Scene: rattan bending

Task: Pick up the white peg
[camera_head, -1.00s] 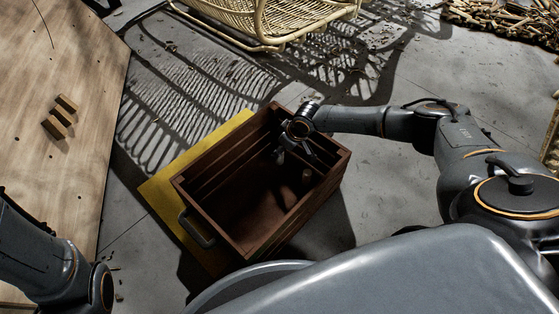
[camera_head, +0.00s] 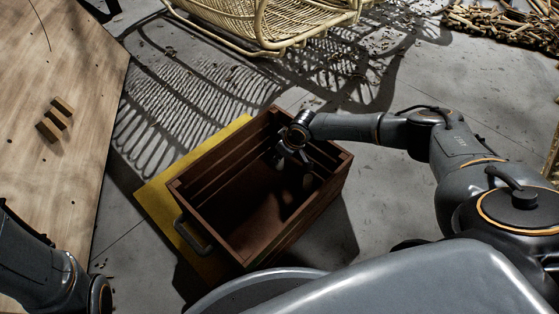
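A dark wooden crate (camera_head: 212,222) stands on a yellow board on the floor, its inside in deep shade. My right gripper (camera_head: 291,163) reaches into its far right part, pointing down, with its fingers apart. A small upright peg-like shape (camera_head: 308,181) shows dimly inside the crate, just below and right of the fingers. Its colour looks brownish in the shade, so I cannot tell whether it is the white peg. I cannot see anything between the fingers. Of my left arm only a link shows at the lower left; its gripper is outside the view.
A wooden work board (camera_head: 75,60) at the left has pegs or blocks (camera_head: 55,119) on it. The yellow board (camera_head: 160,200) lies under the crate. A rattan chair frame (camera_head: 262,28) stands at the back. Rattan scraps (camera_head: 510,22) lie at the back right. Crate walls surround my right gripper.

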